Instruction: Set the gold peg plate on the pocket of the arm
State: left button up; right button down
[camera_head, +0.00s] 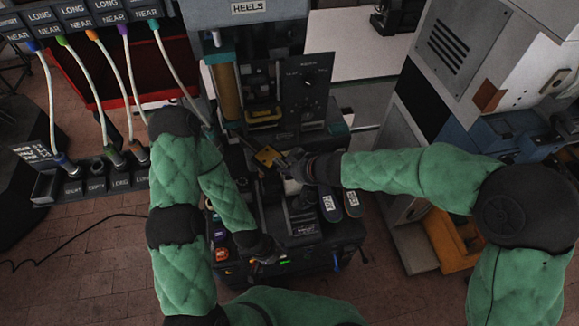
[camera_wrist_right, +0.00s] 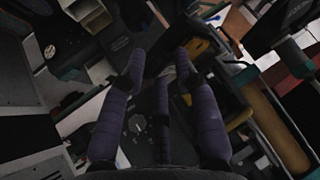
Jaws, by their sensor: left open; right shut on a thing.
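The gold peg plate (camera_head: 267,155) is small and is held at the fingertips of my right gripper (camera_head: 284,163), in front of the press. My right gripper is shut on it; its dark fingers partly hide the plate. In the right wrist view the purple-wrapped fingers (camera_wrist_right: 158,65) reach forward, and which yellow patch is the plate is unclear. The heel press (camera_head: 228,90) stands behind, with a yellow part (camera_head: 263,116) low in its opening. I cannot clearly make out the pocket of the arm. My left gripper (camera_head: 265,256) is open and empty over the front of the black bench.
A dark control box with a knob (camera_head: 308,84) stands just right of the press opening. The black bench (camera_head: 310,238) carries two tagged pads (camera_head: 331,205). A rack of coloured cables (camera_head: 95,28) is at the left, a grey machine (camera_head: 490,50) at the right.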

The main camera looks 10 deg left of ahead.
jog(key=shift+r, duration=0.1)
dwell(0.3)
jog(key=shift+f, duration=0.35)
jog(key=c, duration=0.9)
grip_release()
jog(key=shift+o, duration=0.2)
jog(key=shift+d+r, duration=0.1)
jog(key=v, duration=1.1)
jog(key=shift+s+d+r, duration=0.2)
jog(key=shift+s+r, duration=0.05)
jog(key=shift+d, duration=0.1)
